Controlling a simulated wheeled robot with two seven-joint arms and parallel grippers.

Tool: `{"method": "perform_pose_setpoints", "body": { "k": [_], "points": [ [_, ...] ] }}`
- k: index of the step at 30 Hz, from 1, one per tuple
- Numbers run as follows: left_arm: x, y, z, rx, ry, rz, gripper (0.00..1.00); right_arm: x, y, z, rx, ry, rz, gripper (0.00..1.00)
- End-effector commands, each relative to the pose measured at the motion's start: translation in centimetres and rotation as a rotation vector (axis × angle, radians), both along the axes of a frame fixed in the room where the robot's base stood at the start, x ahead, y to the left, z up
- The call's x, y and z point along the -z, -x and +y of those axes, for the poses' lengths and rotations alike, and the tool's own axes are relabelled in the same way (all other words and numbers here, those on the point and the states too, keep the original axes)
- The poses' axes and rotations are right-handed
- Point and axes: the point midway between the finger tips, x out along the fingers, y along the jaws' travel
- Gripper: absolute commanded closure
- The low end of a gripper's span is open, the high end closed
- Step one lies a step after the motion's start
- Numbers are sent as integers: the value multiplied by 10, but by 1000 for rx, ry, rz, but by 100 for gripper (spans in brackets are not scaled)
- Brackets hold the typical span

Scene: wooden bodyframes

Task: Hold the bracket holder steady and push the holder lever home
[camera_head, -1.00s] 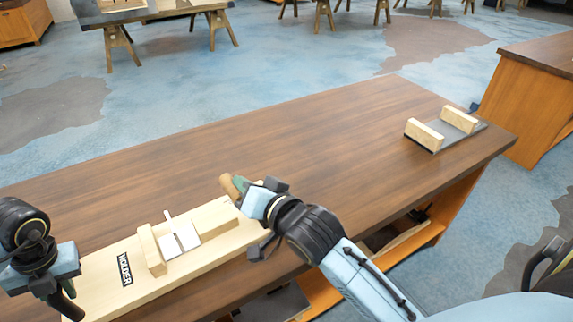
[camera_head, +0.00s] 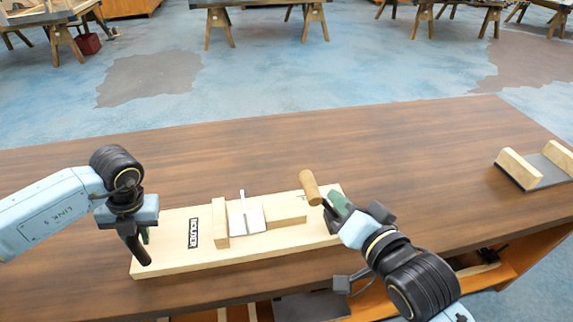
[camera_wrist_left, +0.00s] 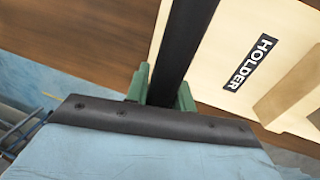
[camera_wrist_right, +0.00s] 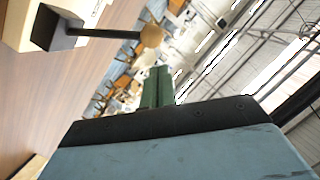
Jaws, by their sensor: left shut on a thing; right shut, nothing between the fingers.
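The bracket holder (camera_head: 170,250) is a pale wooden board lying on the table with a black HOLDER label. A black upright handle (camera_head: 138,250) stands at its left end. My left gripper (camera_head: 147,234) is shut on this handle; the left wrist view shows it between the green fingers (camera_wrist_left: 160,88). The holder lever has a wooden knob (camera_head: 310,187) at the board's right end. The right wrist view shows its black rod (camera_wrist_right: 105,33), rising from a dark block. My right gripper (camera_head: 335,203) is shut and empty beside the knob; contact is unclear.
A pale metal bracket plate (camera_head: 247,219) lies on the board between wooden blocks (camera_head: 221,222). A grey tray with two wooden bars (camera_head: 519,168) sits at the table's right. The table (camera_head: 400,145) is clear behind the holder and between holder and tray.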

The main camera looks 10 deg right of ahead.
Motion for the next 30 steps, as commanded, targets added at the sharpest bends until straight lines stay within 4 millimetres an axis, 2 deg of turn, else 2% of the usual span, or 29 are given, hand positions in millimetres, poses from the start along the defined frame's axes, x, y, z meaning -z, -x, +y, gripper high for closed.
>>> {"method": "perform_pose_setpoints", "body": {
  "k": [11, 12, 17, 26, 30],
  "points": [
    [-1, -1, 3, -10, -5, -4, 100, 0, 0, 0, 1, 1, -2, 100],
    [-1, -1, 3, -10, -5, -4, 72, 0, 0, 0, 1, 1, -2, 100],
    [-1, -1, 2, -7, -4, -2, 51, -1, -1, 0, 1, 1, -2, 100],
    [-2, 0, 1, -3, -3, 0, 51, 0, 0, 0, 1, 1, -2, 100],
    [-15, -1, -1, -3, -2, -2, 51, 0, 0, 0, 1, 1, -2, 100]
  ]
}}
